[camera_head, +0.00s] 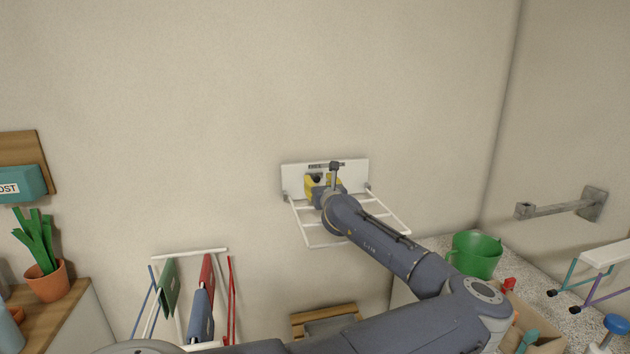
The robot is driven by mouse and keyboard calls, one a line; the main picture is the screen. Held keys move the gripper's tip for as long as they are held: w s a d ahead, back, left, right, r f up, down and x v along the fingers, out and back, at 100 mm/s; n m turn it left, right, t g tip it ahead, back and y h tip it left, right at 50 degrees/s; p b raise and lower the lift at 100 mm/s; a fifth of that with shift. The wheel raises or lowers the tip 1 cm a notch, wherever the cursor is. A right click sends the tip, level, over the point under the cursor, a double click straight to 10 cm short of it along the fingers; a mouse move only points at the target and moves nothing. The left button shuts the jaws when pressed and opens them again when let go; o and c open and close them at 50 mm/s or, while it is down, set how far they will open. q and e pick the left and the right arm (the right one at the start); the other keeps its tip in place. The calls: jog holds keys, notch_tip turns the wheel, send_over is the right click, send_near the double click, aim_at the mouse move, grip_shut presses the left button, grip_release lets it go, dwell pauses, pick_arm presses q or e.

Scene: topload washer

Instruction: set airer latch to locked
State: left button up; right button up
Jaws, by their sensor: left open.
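The airer is a white plate (292,170) on the wall with a white rod frame (325,245) folded down and out from it. A dark label strip shows at the plate's top. My left gripper (321,182) is at the middle of the plate, seen from behind, and is open. Yellow parts show around it, and a dark stem with a small block on top stands beside it. I cannot tell which of these belong to the latch. The latch's setting is hidden by my gripper and wrist, and contact cannot be told. My right gripper is out of view.
A green bucket (474,254) and a wooden box (548,335) stand on the speckled counter at right. A grey bracket (562,204) juts from the right wall. A rack with hanging cloths (201,310) stands below left. A potted plant (46,281) is at far left.

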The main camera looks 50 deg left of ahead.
pick_arm(q)
jog(key=shift+x, duration=1.25)
jog(key=shift+c, duration=0.3)
grip_shut()
